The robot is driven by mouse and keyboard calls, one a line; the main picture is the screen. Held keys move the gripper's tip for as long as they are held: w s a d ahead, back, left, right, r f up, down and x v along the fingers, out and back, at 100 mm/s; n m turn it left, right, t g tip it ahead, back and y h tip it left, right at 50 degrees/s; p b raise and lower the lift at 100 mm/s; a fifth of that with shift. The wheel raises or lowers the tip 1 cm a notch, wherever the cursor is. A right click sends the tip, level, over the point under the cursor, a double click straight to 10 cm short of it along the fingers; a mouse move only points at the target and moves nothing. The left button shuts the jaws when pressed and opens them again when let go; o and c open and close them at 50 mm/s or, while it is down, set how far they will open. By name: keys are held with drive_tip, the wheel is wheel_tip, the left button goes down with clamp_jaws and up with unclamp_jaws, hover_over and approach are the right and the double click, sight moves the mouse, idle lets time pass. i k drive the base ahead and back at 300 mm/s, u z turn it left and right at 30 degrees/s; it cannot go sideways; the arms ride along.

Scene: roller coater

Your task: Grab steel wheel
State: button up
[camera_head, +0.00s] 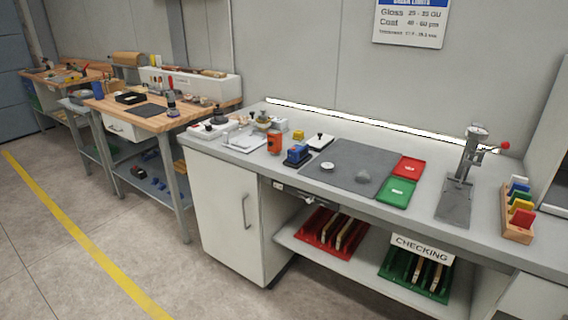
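A small round silvery disc (327,166) lies on the left part of a dark grey mat (345,158) on the long grey workbench; it may be the steel wheel, but it is too small to be sure. My gripper is not in view.
A blue device (298,155) and an orange can (274,143) stand left of the mat. Red (407,167) and green (397,192) trays lie to its right, then a metal stand (467,160). Open floor (60,260) lies in front at left.

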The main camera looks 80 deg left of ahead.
sight(325, 167)
drive_tip(key=u, duration=2.25)
drive_tip(key=k, duration=1.3)
drive_tip(key=u, duration=0.65)
drive_tip(key=i, duration=0.8)
drive_tip(key=u, duration=0.6)
drive_tip(key=i, duration=0.85)
drive_tip(key=z, duration=0.8)
drive_tip(key=i, duration=0.75)
drive_tip(key=z, duration=0.65)
